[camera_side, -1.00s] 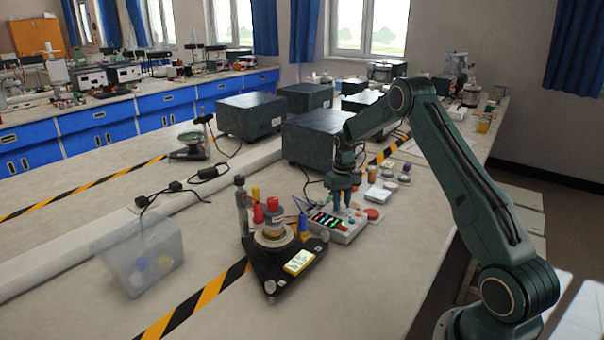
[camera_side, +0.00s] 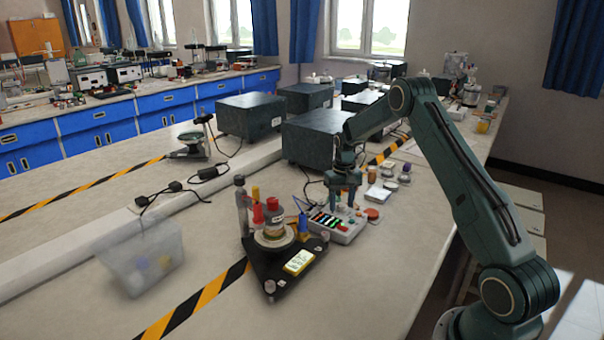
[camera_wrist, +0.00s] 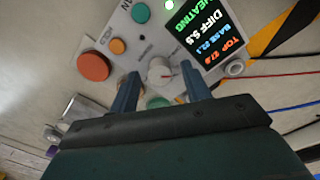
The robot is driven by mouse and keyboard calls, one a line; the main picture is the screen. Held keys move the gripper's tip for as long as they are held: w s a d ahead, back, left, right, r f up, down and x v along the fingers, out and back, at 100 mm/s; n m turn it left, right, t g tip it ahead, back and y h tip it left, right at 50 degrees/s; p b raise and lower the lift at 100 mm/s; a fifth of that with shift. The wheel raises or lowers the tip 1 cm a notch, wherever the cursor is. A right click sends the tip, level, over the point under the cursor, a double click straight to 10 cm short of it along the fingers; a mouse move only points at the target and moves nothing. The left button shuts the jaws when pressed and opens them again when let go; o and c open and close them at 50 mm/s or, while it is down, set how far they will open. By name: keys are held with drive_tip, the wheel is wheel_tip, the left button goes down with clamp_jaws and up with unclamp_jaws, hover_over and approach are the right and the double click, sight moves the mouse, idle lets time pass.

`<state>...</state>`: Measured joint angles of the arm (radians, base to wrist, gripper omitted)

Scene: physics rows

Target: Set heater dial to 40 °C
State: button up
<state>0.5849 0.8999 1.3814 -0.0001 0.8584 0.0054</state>
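The heater dial (camera_wrist: 160,72) is a small pale knob with a red pointer mark on the control box. In the wrist view it lies between the two fingers of my gripper (camera_wrist: 160,80), with a visible gap on each side. My gripper is open and holds nothing. In the side view my gripper (camera_side: 345,202) points down over the light grey control box (camera_side: 338,228). The dial is hidden there. The box's screen (camera_wrist: 205,28) shows HEATING, DIFF, BASE and TOP lines; DIFF looks like 5.5 and BASE like 22.1.
An orange-red button (camera_wrist: 94,66) and a green button (camera_wrist: 141,13) are near the dial. A dark instrument case (camera_side: 312,140) stands behind. A clear bin (camera_side: 140,255) is further left.

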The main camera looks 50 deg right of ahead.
sight(341, 205)
drive_tip(key=shift+r, duration=0.1)
wheel_tip(341, 205, up, 14)
drive_tip(key=shift+f, duration=0.2)
idle(0.7)
drive_tip(key=shift+a, duration=0.1)
drive_tip(key=s+a+r+n+t, duration=0.1)
drive_tip(key=s+a+r+n, duration=0.1)
drive_tip(key=s+a+r, duration=0.6)
drive_tip(key=s+a+r+n+t, duration=0.1)
drive_tip(key=s+a+r+t, duration=0.1)
drive_tip(key=a+r, duration=0.7)
drive_tip(key=s+a+f+n+t, duration=0.1)
drive_tip(key=s+a+f+n, duration=0.1)
drive_tip(key=s+a, duration=0.5)
drive_tip(key=s+a+f+n+t, duration=0.1)
drive_tip(key=s+a, duration=0.5)
drive_tip(key=s, duration=0.6)
drive_tip(key=shift+a+f+n+t, duration=0.3)
drive_tip(key=shift+a+f+n, duration=0.1)
drive_tip(key=shift+f, duration=0.45)
